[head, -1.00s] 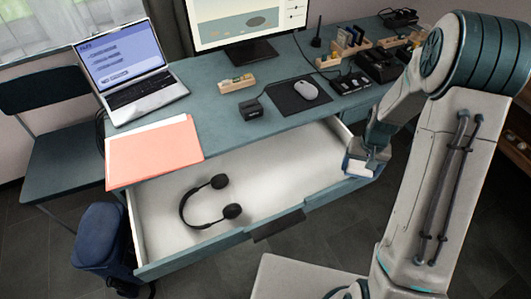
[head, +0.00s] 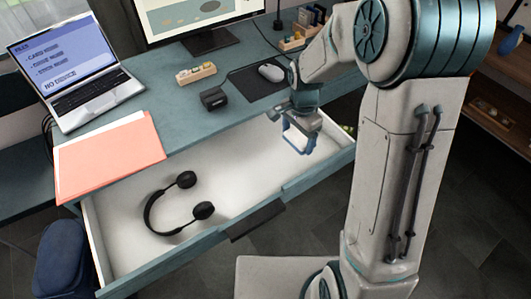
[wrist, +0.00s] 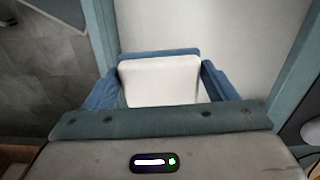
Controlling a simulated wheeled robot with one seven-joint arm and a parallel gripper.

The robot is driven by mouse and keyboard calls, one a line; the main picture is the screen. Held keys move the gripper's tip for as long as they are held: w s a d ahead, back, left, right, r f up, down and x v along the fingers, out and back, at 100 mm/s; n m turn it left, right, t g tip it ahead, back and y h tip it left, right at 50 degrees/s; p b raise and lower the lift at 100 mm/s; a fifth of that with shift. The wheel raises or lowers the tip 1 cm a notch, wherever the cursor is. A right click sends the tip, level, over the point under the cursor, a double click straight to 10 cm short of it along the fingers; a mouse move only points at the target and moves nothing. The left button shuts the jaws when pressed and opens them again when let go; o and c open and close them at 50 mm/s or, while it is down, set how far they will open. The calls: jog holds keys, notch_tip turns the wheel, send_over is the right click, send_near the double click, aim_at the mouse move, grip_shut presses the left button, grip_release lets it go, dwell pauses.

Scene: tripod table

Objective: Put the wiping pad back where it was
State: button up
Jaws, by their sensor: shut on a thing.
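My gripper (head: 300,136) is shut on the wiping pad, a small block with a white face and a blue edge. In the wrist view the wiping pad (wrist: 160,82) sits between the two blue fingers. The open drawer (head: 235,165) of the desk has a pale, mostly bare floor. The gripper and pad are over the drawer's right end, inside its front and right walls as seen in the head view. Whether the pad touches the drawer floor is hard to tell.
Black headphones (head: 176,205) lie in the drawer's left half. The teal desk (head: 150,102) above holds a laptop (head: 75,75), an orange folder (head: 110,155), a small black box (head: 213,98), a wooden block holder (head: 196,74) and a mouse (head: 271,72). The drawer's middle is clear.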

jog(key=shift+a+m, duration=0.15)
jog(key=shift+m, duration=0.15)
jog(key=shift+a+f, duration=0.1)
jog(key=shift+a, duration=0.1)
send_over(263, 149)
notch_tip(263, 149, down, 7)
jog(key=shift+r, duration=0.1)
jog(key=shift+f, duration=1.9)
